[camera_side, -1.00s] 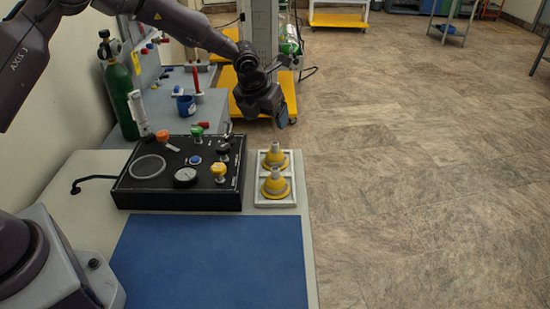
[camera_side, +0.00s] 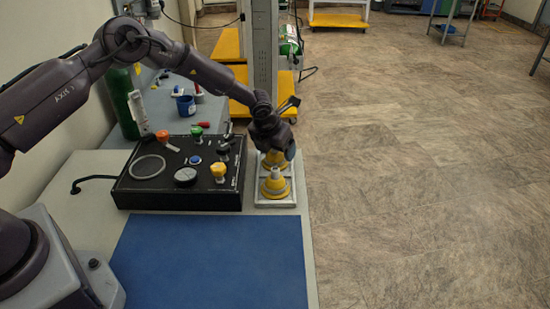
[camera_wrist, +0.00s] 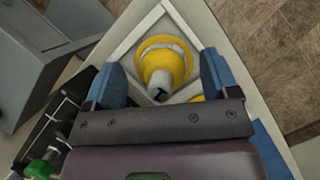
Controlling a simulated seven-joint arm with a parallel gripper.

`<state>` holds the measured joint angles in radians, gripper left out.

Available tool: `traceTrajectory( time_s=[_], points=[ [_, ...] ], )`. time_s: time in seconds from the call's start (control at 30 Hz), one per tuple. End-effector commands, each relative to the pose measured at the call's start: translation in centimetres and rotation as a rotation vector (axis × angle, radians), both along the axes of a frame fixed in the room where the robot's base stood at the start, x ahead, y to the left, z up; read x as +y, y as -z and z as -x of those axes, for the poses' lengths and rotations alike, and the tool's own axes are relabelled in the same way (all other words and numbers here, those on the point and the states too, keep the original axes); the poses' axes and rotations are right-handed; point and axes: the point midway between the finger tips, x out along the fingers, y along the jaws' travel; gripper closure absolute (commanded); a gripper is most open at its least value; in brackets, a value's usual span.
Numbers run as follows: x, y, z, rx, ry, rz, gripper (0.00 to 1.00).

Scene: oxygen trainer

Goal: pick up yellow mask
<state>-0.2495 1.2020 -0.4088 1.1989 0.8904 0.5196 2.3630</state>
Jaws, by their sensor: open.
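Two yellow masks with grey tops stand in a white tray (camera_side: 290,204) beside the black panel. The far mask (camera_side: 265,164) is partly hidden by my gripper (camera_side: 275,158) in the side view. The near mask (camera_side: 274,184) stands clear in front of it. In the wrist view, my gripper (camera_wrist: 163,88) is open, with its two blue fingers on either side of the far mask (camera_wrist: 166,60). No contact between fingers and mask can be made out. A sliver of the near mask (camera_wrist: 196,99) shows below it.
The black panel (camera_side: 150,199) with knobs and a gauge stands left of the tray. A blue mat (camera_side: 210,260) lies in front, bare. A green cylinder (camera_side: 120,100) and a blue cup (camera_side: 185,105) stand further back. Open floor lies to the right.

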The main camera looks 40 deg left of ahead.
Motion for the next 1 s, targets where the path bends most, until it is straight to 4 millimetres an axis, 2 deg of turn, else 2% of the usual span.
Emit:
traceTrajectory(
  time_s=[0.1, 0.33, 0.57, 0.87, 1.0],
  points=[
    [0.06, 0.82, -0.34, 0.0, -0.001, 0.0, 0.19],
    [0.08, 0.85, -0.38, -0.001, -0.001, 0.0, 0.19],
    [0.09, 0.83, -0.37, -0.001, -0.001, 0.0, 0.72],
    [0.1, 0.71, -0.39, -0.001, -0.001, 0.0, 0.74],
    [0.11, 0.02, -0.41, -0.002, -0.001, 0.001, 0.74]
  ],
)
